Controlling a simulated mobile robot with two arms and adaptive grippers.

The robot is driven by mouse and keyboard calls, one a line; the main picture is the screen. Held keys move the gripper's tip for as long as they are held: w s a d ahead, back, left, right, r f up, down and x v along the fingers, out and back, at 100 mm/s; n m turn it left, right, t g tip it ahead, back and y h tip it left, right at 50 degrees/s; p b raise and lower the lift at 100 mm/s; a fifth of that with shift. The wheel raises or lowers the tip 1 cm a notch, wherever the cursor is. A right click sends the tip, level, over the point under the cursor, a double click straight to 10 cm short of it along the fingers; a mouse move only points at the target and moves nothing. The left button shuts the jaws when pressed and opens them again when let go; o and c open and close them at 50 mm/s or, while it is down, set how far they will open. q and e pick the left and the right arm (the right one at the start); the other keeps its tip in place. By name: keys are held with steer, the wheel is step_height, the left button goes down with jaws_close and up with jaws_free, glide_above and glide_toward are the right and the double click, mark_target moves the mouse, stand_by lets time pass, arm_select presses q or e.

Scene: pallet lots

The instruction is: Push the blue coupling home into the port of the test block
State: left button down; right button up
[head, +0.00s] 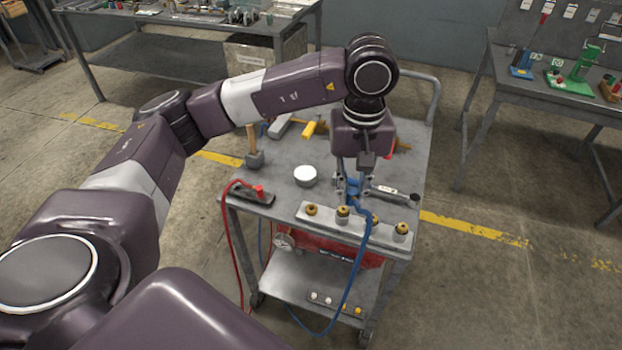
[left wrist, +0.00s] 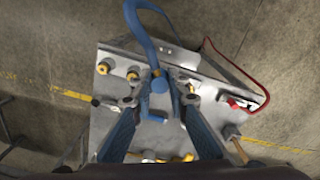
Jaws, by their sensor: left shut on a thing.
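The blue coupling (head: 353,187), with its blue hose, is between the fingers of my left gripper (head: 353,180), which is shut on it. The coupling also shows in the left wrist view (left wrist: 159,84), between the fingertips of my left gripper (left wrist: 160,97). The test block (head: 328,219) is a pale grey bar along the cart's front edge with several brass ports, one of them a port (head: 343,211) just in front of the coupling. The coupling appears behind and apart from the ports; its exact height is hard to tell. My right gripper is out of view.
The cart top (head: 290,200) also holds a mallet (head: 254,158), a white round tub (head: 305,176), a wrench (head: 393,193) and a dark fixture with a red fitting (head: 250,193). The blue hose (head: 360,255) loops over the block and hangs in front.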

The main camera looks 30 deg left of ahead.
arm_select(q)
steer(key=w+a+f+m+p, duration=0.2)
steer(key=a+f+m, duration=0.2)
steer(key=m, duration=0.8)
steer(key=w+a+f+m+p, duration=0.3)
steer(key=a+f+m, duration=0.2)
steer(key=a+m, duration=0.3)
steer(key=m, duration=0.4)
steer(key=shift+a+f+m+p, duration=0.3)
steer(key=shift+a+p, duration=0.05)
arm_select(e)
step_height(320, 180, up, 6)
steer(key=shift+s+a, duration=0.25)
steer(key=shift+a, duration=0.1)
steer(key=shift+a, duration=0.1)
arm_select(q)
steer(key=shift+f, duration=0.15)
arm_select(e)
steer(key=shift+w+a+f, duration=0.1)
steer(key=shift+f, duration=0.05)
